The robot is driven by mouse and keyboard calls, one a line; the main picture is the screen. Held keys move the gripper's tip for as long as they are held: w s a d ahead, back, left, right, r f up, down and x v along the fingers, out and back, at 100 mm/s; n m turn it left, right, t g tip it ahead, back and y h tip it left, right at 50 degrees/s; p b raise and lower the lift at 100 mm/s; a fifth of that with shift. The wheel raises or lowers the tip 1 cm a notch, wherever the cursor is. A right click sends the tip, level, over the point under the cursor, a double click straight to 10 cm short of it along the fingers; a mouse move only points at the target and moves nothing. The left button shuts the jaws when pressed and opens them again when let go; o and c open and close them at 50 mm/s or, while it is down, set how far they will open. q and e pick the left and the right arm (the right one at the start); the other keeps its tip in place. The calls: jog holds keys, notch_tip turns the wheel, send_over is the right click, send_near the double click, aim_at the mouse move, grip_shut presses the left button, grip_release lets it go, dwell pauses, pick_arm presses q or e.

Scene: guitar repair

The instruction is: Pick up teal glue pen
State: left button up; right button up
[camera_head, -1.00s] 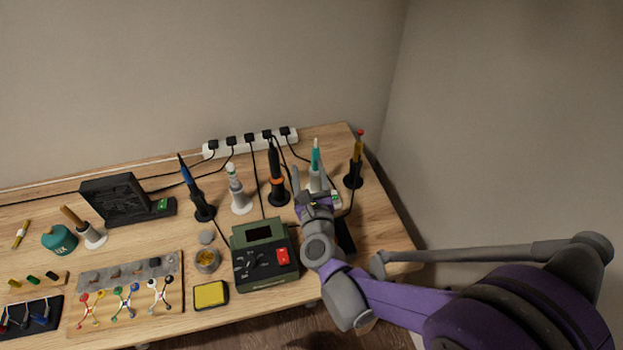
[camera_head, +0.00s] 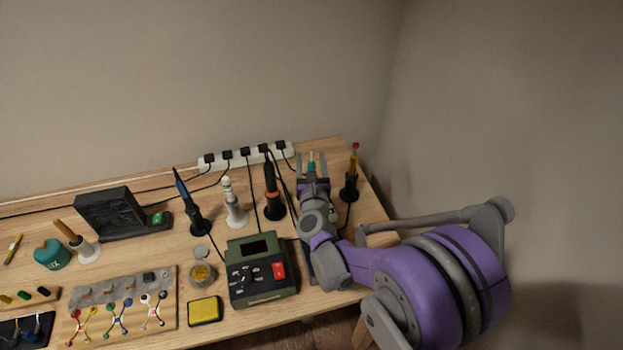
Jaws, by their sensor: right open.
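The teal glue pen (camera_head: 311,165) stands upright at the back right of the wooden workbench. Only its teal upper part shows; its lower part and stand are hidden behind my right gripper. My right gripper (camera_head: 313,161) is open, with its two grey fingers on either side of the pen. I cannot tell whether a finger touches it. My left gripper is not in view.
A black and orange iron (camera_head: 271,185) stands close left of the gripper, and a yellow, red-tipped tool (camera_head: 352,171) close right. A green soldering station (camera_head: 259,267) sits in front. A white power strip (camera_head: 240,156) with cables runs behind.

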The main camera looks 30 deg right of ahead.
jog(key=shift+w+d, duration=0.25)
jog(key=shift+w, duration=0.2)
grip_shut()
notch_tip(320, 180, up, 10)
jog(key=p, duration=0.2)
jog(key=c, duration=0.7)
grip_release()
grip_shut()
